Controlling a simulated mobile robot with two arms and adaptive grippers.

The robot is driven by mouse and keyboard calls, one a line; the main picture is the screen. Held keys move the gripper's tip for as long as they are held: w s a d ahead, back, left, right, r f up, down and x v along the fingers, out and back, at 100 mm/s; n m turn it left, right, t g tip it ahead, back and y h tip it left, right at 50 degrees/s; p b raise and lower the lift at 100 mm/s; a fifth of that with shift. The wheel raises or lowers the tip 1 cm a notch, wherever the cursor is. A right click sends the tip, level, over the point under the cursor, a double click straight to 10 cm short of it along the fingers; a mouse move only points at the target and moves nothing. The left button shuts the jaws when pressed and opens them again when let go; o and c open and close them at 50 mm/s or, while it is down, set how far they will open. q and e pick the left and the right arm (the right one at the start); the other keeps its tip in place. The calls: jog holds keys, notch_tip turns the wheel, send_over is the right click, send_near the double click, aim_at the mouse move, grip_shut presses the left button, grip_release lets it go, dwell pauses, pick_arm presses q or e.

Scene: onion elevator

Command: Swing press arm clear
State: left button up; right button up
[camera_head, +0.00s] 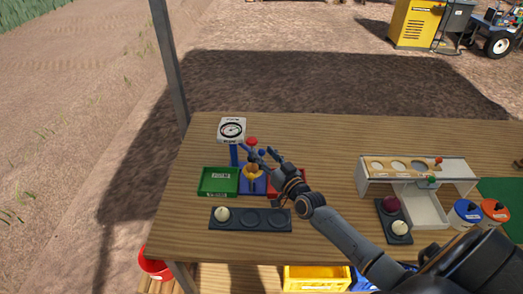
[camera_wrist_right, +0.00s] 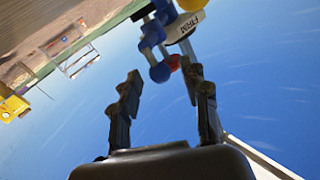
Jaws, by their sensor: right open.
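The blue press (camera_head: 234,154) stands at the left of the wooden table, with a white dial gauge (camera_head: 231,130) behind its top. A red knob (camera_head: 251,141) tops it, and a yellow cup-like piece (camera_head: 251,172) sits below on the blue base. My right gripper (camera_head: 262,153) is open beside the press, close to its upper part. In the right wrist view, the blue press arm (camera_wrist_right: 152,36) with a blue ball end (camera_wrist_right: 160,72) and the red knob show beyond and between the open fingers (camera_wrist_right: 164,76). I cannot tell whether they touch. My left gripper is not in view.
A green tray (camera_head: 218,181) is left of the press, and a red tray is partly hidden behind my right arm. A dark holder (camera_head: 232,224) with a white onion (camera_head: 222,213) lies in front. A white-sided rack (camera_head: 459,171) stands at the right.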

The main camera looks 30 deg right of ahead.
jog(key=shift+w, duration=1.05)
